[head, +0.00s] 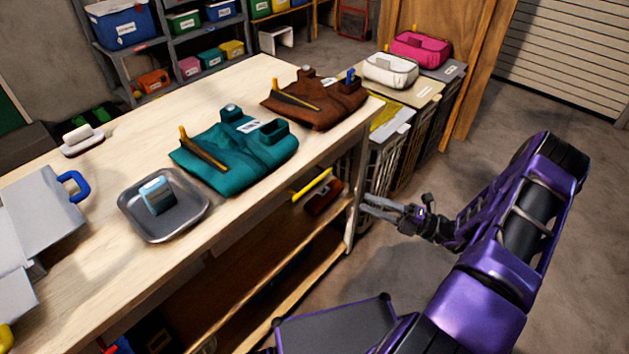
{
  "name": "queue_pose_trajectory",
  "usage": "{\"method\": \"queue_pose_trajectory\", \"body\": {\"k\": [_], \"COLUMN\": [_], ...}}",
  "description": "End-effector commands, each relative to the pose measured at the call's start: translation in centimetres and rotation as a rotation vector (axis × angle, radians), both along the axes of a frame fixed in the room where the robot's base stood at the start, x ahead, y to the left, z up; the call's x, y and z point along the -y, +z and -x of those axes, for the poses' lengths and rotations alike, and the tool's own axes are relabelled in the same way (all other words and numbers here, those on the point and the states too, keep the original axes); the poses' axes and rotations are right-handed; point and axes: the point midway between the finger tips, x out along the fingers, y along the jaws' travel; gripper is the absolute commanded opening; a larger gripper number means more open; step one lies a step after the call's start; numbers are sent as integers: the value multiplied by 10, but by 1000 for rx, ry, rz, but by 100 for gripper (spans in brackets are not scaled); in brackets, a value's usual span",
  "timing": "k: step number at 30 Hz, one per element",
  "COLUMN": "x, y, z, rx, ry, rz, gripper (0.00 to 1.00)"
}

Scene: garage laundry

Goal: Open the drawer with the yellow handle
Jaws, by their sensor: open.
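A yellow handle (312,185) shows as a slanted bar under the front edge of the wooden workbench, near its right end. The drawer front behind it is hard to make out in the shadow, and I cannot tell whether the drawer is shut. My gripper (366,205) is open and empty. In the picture it is to the right of the handle and a little lower, by the bench's right front leg, apart from the handle.
The workbench top (95,185) carries a teal cloth (225,165), a brown cloth (325,115) and a grey tray (135,220). A dark red thing (323,197) sits below the handle. Hampers (395,140) stand behind the bench's right end. Floor at right is clear.

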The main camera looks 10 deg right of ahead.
Motion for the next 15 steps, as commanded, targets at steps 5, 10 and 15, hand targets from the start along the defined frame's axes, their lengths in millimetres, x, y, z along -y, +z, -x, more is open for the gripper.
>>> {"method": "queue_pose_trajectory", "body": {"k": [5,10,15], "x": [-32,-63,-94], "y": [7,14,20], "z": [-18,-37,-55], "rx": [0,2,0], "ry": [6,6,7], "rz": [0,1,3], "gripper": [45,45,45]}}
